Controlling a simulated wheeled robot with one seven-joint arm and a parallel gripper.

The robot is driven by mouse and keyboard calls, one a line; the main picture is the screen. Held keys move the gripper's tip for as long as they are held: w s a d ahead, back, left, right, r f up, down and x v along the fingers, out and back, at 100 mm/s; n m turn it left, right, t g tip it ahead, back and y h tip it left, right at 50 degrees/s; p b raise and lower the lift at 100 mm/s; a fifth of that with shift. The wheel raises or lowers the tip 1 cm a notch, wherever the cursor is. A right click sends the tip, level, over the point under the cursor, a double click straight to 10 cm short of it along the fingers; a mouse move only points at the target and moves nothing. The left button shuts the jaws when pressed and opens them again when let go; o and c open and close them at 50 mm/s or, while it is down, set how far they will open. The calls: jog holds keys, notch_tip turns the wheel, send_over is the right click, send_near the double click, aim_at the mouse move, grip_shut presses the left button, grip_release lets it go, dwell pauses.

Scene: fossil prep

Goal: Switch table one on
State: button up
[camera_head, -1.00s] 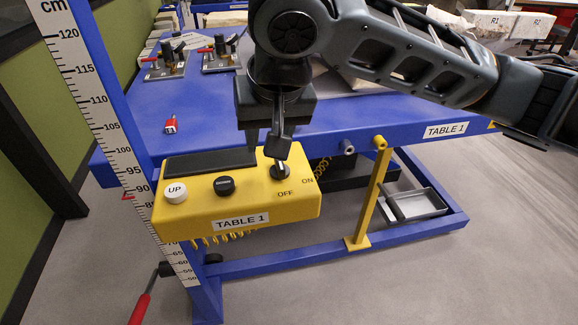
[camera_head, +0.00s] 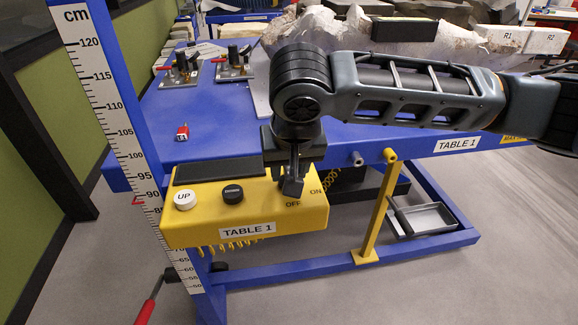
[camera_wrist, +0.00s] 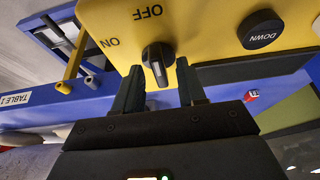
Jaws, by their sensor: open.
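The yellow TABLE 1 control box (camera_head: 180,232) hangs at the near left corner of the blue table. Its black rotary switch (camera_wrist: 153,54), between the OFF and ON labels, shows in the wrist view; it carries a white mark on its lower end there. Which label it points to I cannot tell. My gripper (camera_wrist: 159,72) is open, one finger at each side of the switch; contact cannot be made out. In the head view my gripper (camera_head: 292,188) hides the switch.
A white UP button (camera_head: 184,199) and a black DOWN button (camera_head: 232,193) sit left on the box. A red-and-white item (camera_head: 182,132) lies on the blue table (camera_head: 220,125). A yellow post (camera_head: 376,210) stands right of the box. Fossil blocks lie at the back.

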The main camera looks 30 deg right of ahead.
grip_shut()
dwell(0.6)
jog(key=n+y, duration=0.2)
jog(key=n, duration=0.3)
jog(key=shift+d+n, duration=0.15)
jog(key=shift+n, duration=0.15)
jog(key=n+y, duration=0.1)
jog(key=n, duration=0.2)
jog(key=n+g+y, duration=0.1)
jog(key=n, duration=0.2)
jog(key=shift+d, duration=0.15)
jog(key=shift+n+y, duration=0.3)
grip_release()
